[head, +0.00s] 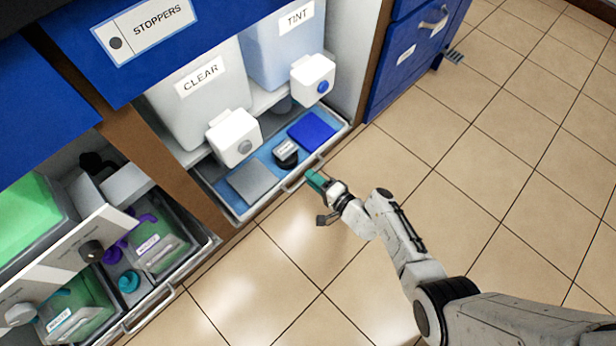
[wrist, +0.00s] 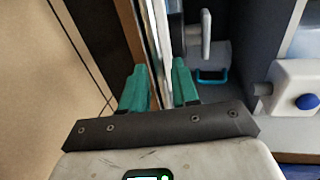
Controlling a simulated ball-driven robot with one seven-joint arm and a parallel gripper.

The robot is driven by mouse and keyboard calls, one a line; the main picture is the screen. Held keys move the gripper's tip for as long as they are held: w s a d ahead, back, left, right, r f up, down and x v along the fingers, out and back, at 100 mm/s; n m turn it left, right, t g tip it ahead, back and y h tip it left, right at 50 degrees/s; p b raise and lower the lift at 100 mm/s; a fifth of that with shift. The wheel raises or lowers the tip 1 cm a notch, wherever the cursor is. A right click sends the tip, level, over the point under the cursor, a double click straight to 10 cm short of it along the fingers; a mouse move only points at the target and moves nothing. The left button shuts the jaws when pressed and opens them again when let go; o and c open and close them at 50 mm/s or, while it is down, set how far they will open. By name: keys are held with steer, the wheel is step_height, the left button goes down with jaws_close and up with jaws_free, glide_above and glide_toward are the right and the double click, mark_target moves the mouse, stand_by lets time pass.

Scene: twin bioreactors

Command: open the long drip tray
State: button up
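A long, shallow drip tray (head: 232,207) with a light blue floor sits low in the cabinet, under the CLEAR and TINT dispensers. Its pale front rim carries a bar handle (head: 302,176). My gripper (head: 322,201) is just in front of this handle, over the tiled floor; the head view does not show whether they touch. In the wrist view my gripper (wrist: 160,85) is open, its two teal fingers apart. A pale upright strip (wrist: 160,40) shows beyond the gap; I cannot tell whether it is the tray's rim or handle.
A grey pad (head: 252,181), a dark labelled puck (head: 286,154) and a blue pad (head: 311,130) lie in the tray. White dispenser taps (head: 235,138) overhang it. Another tray with tubs and a handle (head: 150,310) is at lower left. The tiled floor (head: 450,150) is clear.

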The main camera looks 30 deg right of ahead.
steer(key=shift+b+x, duration=0.4)
steer(key=shift+x, duration=0.9)
steer(key=shift+c, duration=0.2)
jaws_close()
